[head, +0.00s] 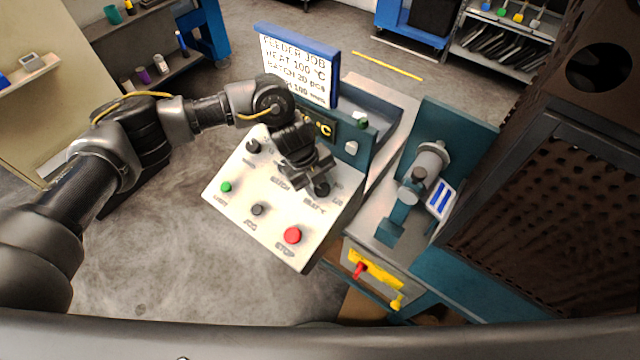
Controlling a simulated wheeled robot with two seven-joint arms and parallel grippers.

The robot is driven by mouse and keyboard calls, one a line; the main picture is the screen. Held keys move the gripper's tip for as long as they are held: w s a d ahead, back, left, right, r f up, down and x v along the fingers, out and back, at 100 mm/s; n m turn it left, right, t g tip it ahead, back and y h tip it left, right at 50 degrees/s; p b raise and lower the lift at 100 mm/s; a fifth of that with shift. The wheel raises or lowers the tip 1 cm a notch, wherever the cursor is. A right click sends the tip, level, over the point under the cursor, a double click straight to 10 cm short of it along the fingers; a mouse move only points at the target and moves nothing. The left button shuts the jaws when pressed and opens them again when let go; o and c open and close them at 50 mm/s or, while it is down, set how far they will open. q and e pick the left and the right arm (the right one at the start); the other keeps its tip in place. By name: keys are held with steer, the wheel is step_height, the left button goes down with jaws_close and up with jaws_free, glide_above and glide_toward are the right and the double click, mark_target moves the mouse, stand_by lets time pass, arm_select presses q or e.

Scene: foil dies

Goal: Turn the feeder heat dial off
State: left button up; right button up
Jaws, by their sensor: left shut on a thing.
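The feeder's white sloped control panel (240,185) stands in the middle of the head view. The heat dial (322,189) is a dark knob at the panel's right, above a label that seems to read HEAT °C. My left gripper (313,180) reaches down over it from the upper left, shut on the dial. The gripper hides much of the knob, so its pointer setting cannot be read. The display (322,124) behind is partly covered by my arm; only "°C" shows. My right gripper is out of view.
The panel has another dark knob (253,146), a green button (226,187), a dark button (257,209) and a red stop button (292,235). A job sign (300,65) reads HEAT 100 °C. A teal machine (440,120) and a brown perforated cabinet (550,190) stand right.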

arm_select(q)
steer(key=o, duration=1)
steer(key=shift+b+v, duration=1.5)
steer(key=shift+v, duration=3.95)
